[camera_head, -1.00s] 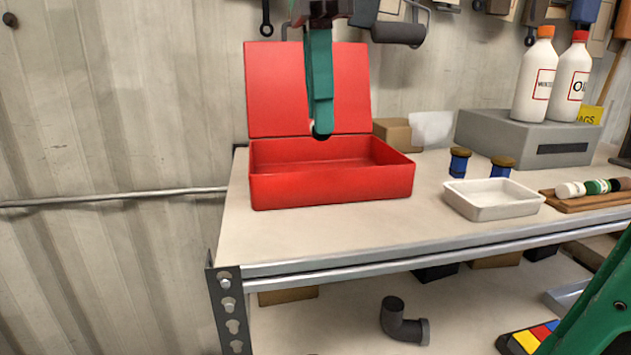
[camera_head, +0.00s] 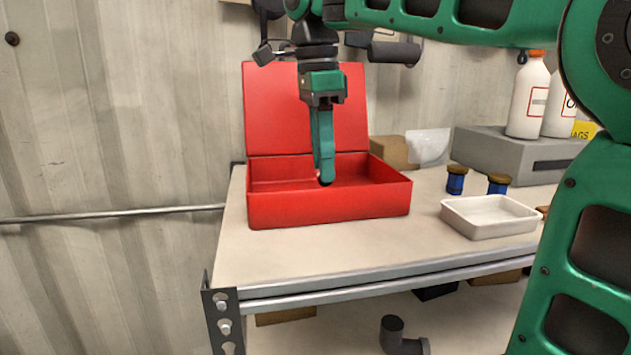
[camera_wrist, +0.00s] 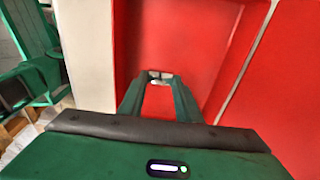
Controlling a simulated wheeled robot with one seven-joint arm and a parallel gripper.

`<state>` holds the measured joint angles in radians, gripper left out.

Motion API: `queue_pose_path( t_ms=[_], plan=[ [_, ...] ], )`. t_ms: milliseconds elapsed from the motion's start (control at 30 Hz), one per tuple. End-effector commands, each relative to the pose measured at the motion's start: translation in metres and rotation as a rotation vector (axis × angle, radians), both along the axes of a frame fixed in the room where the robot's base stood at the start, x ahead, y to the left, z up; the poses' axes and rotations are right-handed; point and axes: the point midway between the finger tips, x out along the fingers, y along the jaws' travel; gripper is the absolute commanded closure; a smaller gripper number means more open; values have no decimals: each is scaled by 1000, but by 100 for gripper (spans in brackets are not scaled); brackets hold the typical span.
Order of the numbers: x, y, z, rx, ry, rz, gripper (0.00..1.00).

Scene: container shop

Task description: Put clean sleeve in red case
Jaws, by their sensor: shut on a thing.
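The red case (camera_head: 330,208) stands open on the bench, its lid (camera_head: 306,108) upright at the back. My gripper (camera_head: 325,181) points down over the inside of the case, its tips at about the height of the front rim in the head view. In the wrist view my gripper (camera_wrist: 160,80) is shut on a small light-coloured piece, which looks like the sleeve (camera_wrist: 160,77), with the red case floor beyond it. In the head view the fingers mostly hide the sleeve.
A white tray (camera_head: 490,228) and two blue spools (camera_head: 456,180) stand to the right of the case. Behind them are a grey box (camera_head: 520,160) with white bottles (camera_head: 527,95), and a cardboard box (camera_head: 393,152). The bench top in front of the case is clear.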

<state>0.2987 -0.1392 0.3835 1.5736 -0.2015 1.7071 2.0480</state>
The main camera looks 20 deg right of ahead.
Motion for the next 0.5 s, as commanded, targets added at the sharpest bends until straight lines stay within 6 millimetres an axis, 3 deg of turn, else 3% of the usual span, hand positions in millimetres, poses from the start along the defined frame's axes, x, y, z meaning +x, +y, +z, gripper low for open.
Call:
queue_pose_path(
  t_ms=[133,500],
  plan=[
    [0,-1,-21,-1,2,-2,100],
    [1,0,-38,0,1,1,100]
  ],
)
